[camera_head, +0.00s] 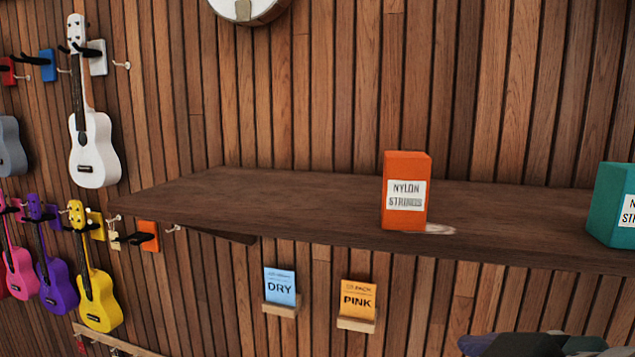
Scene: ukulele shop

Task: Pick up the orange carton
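The orange carton (404,219) stands upright on the brown wooden shelf (270,205), near its front edge. It has a white label reading "NYLON STRINGS" on its front. Nothing touches it in the head view. Neither of my grippers shows in this view.
A teal carton (612,190) stands on the shelf at the right edge, partly cut off. The shelf left of the orange carton is bare. Ukuleles, such as a white one (93,150), hang at left.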

